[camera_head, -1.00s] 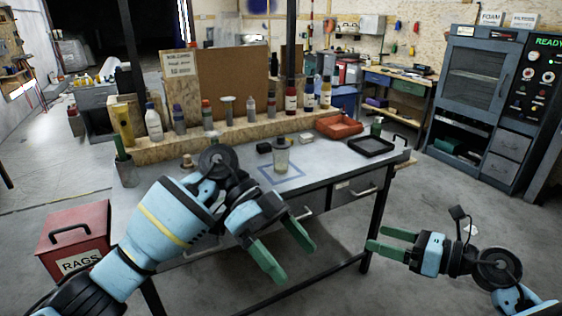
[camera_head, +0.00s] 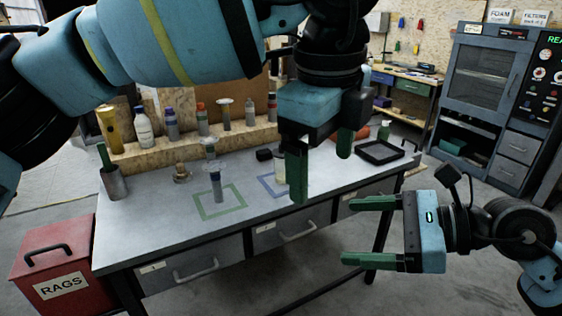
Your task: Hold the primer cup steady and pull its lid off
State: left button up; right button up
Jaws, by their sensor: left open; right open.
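A cup with pale contents (camera_head: 279,170), which looks like the primer cup, stands upright in the blue square outline on the grey bench (camera_head: 160,232). My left arm and gripper partly hide it, and I cannot make out its lid now. My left gripper (camera_head: 322,172) is open and empty, pointing down in front of and to the right of the cup. I cannot tell its exact distance from it. My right gripper (camera_head: 350,231) is open and empty, off the bench's front right, with its fingers pointing left.
A slim grey-blue item (camera_head: 216,185) with a disc-like top stands in the green square outline (camera_head: 219,212). A black tray (camera_head: 380,152) lies at the right end. Bottles line the wooden shelf (camera_head: 150,160). A red rags bin (camera_head: 60,262) stands left. The bench's front is clear.

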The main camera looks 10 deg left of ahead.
aim_at(279, 164)
jog(key=i+j, duration=0.2)
jog(key=i, duration=0.35)
jog(key=i+j, duration=0.2)
jog(key=i, duration=0.35)
jog(key=i+j, duration=0.15)
jog(key=i, duration=0.4)
